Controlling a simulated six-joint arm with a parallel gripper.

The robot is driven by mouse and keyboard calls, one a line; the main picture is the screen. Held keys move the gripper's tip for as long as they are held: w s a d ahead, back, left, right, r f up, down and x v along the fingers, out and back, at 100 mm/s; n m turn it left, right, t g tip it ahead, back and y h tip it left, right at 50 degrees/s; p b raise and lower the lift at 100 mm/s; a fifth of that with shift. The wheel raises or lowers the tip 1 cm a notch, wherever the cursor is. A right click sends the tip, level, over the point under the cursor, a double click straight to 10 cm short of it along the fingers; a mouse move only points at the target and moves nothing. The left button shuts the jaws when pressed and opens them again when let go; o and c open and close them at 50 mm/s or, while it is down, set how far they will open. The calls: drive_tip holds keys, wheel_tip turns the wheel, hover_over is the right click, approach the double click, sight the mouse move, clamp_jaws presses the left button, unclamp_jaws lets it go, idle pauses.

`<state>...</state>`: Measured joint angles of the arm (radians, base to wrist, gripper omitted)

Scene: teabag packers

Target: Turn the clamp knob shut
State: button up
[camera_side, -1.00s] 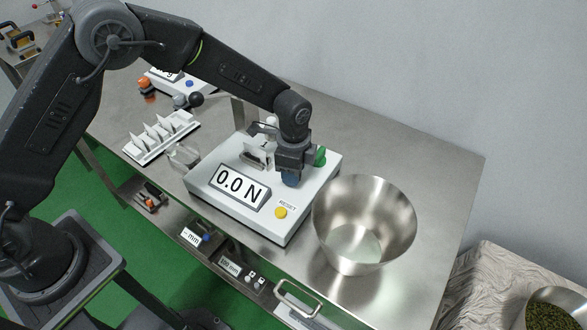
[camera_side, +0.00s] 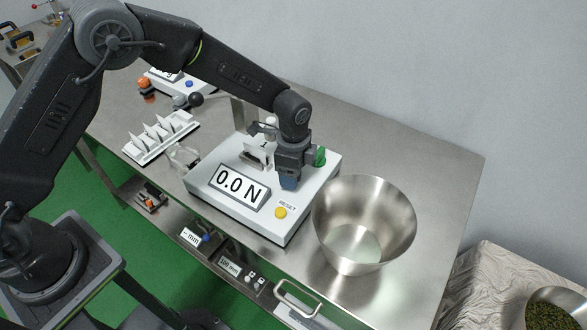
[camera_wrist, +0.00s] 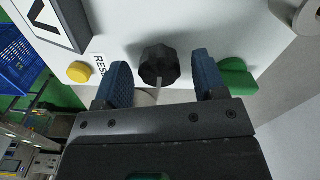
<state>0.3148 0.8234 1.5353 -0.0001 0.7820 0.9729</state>
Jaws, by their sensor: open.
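The black lobed clamp knob (camera_wrist: 160,65) shows in the wrist view on the white force tester. My gripper (camera_wrist: 162,82) is open, with one blue finger to each side of the knob and a gap on both sides. Whether the fingertips reach down to the knob's depth I cannot tell. In the side view my gripper (camera_side: 288,182) is over the right part of the white tester (camera_side: 215,180), which reads 0.0 N, and it hides the knob. A green part (camera_side: 319,157) is just right of my gripper; it also shows right of the fingers in the wrist view (camera_wrist: 236,78).
A yellow RESET button (camera_side: 280,212) is on the tester's front right. A large steel bowl (camera_side: 365,225) stands close to its right. A white rack (camera_side: 160,137) with several upright pieces is to the left. The table's right back is clear.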

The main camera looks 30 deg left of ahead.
wheel_tip(320, 180, up, 14)
idle(0.5)
drive_tip(key=shift+f, duration=0.1)
drive_tip(key=s+a+r+n+t, duration=0.3)
drive_tip(key=s+a+r+n, duration=0.4)
drive_tip(key=s+a+r, duration=0.35)
drive_tip(key=s+a+n+t, duration=0.1)
drive_tip(key=s+a+n, duration=0.1)
drive_tip(key=s+n, duration=0.2)
drive_tip(key=s+a+r+n+t, duration=0.1)
drive_tip(key=s+a+n, duration=0.1)
drive_tip(key=s, duration=0.9)
drive_tip(key=shift+a+n+t, duration=0.3)
drive_tip(key=shift+a+n, duration=0.1)
drive_tip(key=shift+n, duration=0.5)
